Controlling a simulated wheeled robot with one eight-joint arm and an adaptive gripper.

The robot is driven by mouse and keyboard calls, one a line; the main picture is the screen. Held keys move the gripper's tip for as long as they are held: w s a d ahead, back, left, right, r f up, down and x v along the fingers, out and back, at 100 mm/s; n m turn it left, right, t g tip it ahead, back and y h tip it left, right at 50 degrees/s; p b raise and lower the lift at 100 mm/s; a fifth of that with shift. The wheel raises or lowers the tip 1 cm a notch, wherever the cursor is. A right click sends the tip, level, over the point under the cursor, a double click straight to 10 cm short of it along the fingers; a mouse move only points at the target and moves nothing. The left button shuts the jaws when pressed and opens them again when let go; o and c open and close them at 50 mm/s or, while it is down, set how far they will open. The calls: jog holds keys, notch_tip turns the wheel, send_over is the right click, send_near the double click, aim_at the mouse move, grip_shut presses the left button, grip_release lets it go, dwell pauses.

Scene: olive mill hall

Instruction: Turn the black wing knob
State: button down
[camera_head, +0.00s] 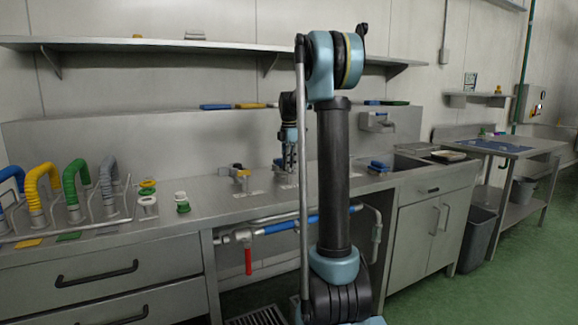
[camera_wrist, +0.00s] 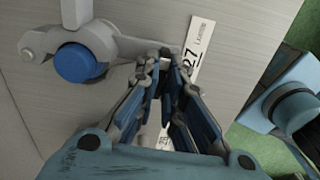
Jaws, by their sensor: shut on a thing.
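My gripper (camera_head: 290,160) is low over the steel counter, close to the fittings in its middle. In the wrist view my gripper (camera_wrist: 167,65) has its fingertips drawn together at the end of a grey metal arm, beside a round blue cap (camera_wrist: 82,62). Only a small dark part shows at the fingertips; it appears to be the black wing knob. Its wings are mostly hidden by the fingers, so I cannot tell how far it is turned. A white label with "27" (camera_wrist: 190,62) lies just right of the fingertips.
A yellow-topped fitting (camera_head: 242,176) stands left of my gripper and a blue-handled one (camera_head: 378,166) to the right. Yellow (camera_head: 40,185), green (camera_head: 72,185) and grey bent hoses stand at the far left. A shelf (camera_head: 200,46) runs above; a sink lies right.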

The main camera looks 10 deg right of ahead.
jog(key=m, duration=0.4)
jog(key=shift+w+r+m, duration=0.1)
jog(key=shift+w+m, duration=0.05)
jog(key=shift+m, duration=0.15)
jog(key=m, duration=0.4)
jog(key=shift+m, duration=0.3)
jog(key=m, duration=1.3)
jog(key=shift+m, duration=0.3)
jog(key=m, duration=0.9)
jog(key=shift+a+m, duration=0.1)
jog(key=shift+m, duration=1.7)
